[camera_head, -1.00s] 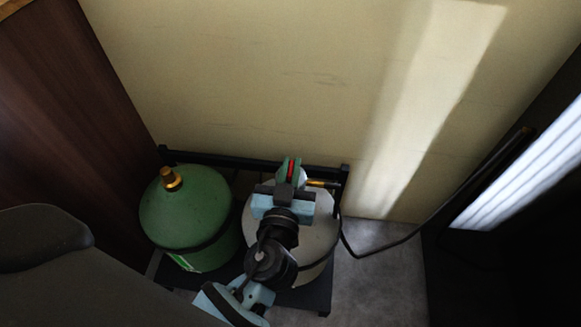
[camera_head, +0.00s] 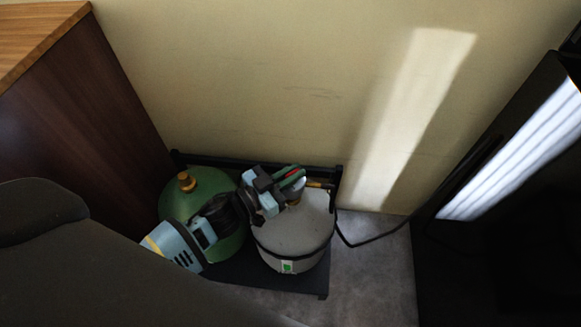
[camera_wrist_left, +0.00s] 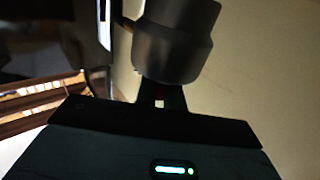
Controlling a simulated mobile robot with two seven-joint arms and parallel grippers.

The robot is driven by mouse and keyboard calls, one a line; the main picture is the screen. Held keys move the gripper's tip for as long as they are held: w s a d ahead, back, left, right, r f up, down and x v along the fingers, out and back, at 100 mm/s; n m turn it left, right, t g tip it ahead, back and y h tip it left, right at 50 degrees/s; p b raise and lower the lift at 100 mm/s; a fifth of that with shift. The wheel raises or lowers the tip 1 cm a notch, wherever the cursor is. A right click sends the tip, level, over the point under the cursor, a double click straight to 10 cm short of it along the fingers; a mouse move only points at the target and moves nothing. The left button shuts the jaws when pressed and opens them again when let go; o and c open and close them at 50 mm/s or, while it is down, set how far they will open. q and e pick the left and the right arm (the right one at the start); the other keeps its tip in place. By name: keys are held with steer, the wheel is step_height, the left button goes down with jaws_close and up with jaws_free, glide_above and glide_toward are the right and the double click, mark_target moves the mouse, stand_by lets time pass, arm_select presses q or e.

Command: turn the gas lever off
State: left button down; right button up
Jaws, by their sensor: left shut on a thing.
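The gas lever (camera_head: 291,174) shows as a small red strip on top of the grey gas cylinder (camera_head: 292,236), between the green fingers of my left gripper (camera_head: 290,178). The strip slants up to the right. My left gripper is shut on the lever, and its wrist comes in from the left. The fingers and wrist hide most of the valve. My right gripper is in neither view.
A green cylinder (camera_head: 181,203) with a brass top stands left of the grey one, partly behind my arm. Both stand on a black rack (camera_head: 300,283) against the wall. A black hose (camera_head: 372,243) runs right. A wooden cabinet (camera_head: 85,110) stands left.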

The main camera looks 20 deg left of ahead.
arm_select(q)
steer(key=shift+w+a+r+m+g+h, duration=0.1)
steer(key=shift+w+r+m+g+h, duration=0.05)
steer(key=shift+m+g+h, duration=0.8)
steer(key=m+g+h, duration=0.2)
steer(key=g+h, duration=0.1)
steer(key=shift+m, duration=0.35)
steer(key=m+g+h+b, duration=0.2)
steer(key=g, duration=0.1)
steer(key=shift+f+m+g, duration=0.25)
steer(key=shift+m, duration=0.05)
steer(key=shift+d+m+g+h+b, duration=0.2)
steer(key=shift+m+g+h+b, duration=0.2)
steer(key=shift+m+g, duration=0.5)
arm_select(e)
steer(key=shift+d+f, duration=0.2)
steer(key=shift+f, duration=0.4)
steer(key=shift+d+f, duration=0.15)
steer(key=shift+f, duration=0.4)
arm_select(q)
steer(key=shift+r, duration=0.1)
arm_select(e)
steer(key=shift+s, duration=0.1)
arm_select(q)
steer(key=c, duration=1.5)
jaws_free()
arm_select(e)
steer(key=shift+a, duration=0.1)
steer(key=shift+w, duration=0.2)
